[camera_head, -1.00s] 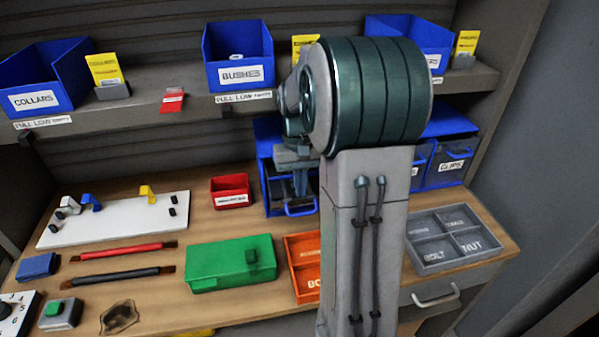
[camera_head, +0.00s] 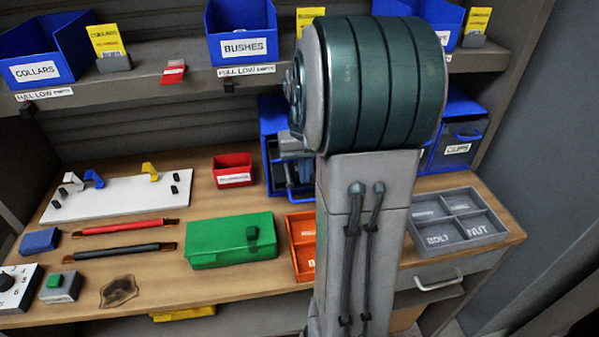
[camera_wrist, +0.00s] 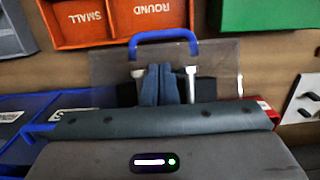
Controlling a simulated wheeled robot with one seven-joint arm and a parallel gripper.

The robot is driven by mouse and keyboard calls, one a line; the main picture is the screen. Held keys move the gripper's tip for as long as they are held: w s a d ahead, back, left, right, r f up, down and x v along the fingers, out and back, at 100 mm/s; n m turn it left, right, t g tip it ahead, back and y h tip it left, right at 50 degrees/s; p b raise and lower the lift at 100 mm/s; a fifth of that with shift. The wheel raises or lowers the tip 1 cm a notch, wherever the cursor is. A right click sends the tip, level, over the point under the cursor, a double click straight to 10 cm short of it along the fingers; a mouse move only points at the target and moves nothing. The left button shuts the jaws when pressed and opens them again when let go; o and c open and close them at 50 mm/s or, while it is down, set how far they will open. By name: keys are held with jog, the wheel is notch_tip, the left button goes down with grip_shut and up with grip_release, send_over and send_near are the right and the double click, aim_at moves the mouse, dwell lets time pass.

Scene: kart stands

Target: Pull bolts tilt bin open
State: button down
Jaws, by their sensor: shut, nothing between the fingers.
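The bolts tilt bin is probably the bin with a clear pane (camera_wrist: 108,62) and a blue handle (camera_wrist: 165,36) in the wrist view; no bolts label is readable. The pane leans out over the bench. My gripper (camera_wrist: 159,68) is shut and empty beside the handle, apart from it. I cannot tell which side of the pane the fingers are on. Small metal pieces (camera_wrist: 192,72) show near the fingers. In the head view the blue bin unit (camera_head: 270,150) is largely hidden by my arm, as is most of the gripper (camera_head: 294,170).
A clips bin (camera_head: 458,148) sits right of my arm. On the bench are an orange tray (camera_head: 292,238), a green box (camera_head: 230,240), a red bin (camera_head: 233,170) and a grey divided tray (camera_head: 455,243). A shelf (camera_head: 150,88) with blue bins runs above.

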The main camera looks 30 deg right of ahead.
notch_tip(320, 180, up, 10)
jog(key=p, duration=0.8)
jog(key=shift+w, duration=0.15)
jog(key=s+a+r+n+t, duration=0.2)
jog(key=s+a+n+t, duration=0.2)
jog(key=s+a, duration=0.9)
jog(key=a, duration=0.3)
jog(key=shift+a+r+t, duration=0.25)
jog(key=shift+r+t, duration=0.1)
jog(key=shift+t, duration=0.05)
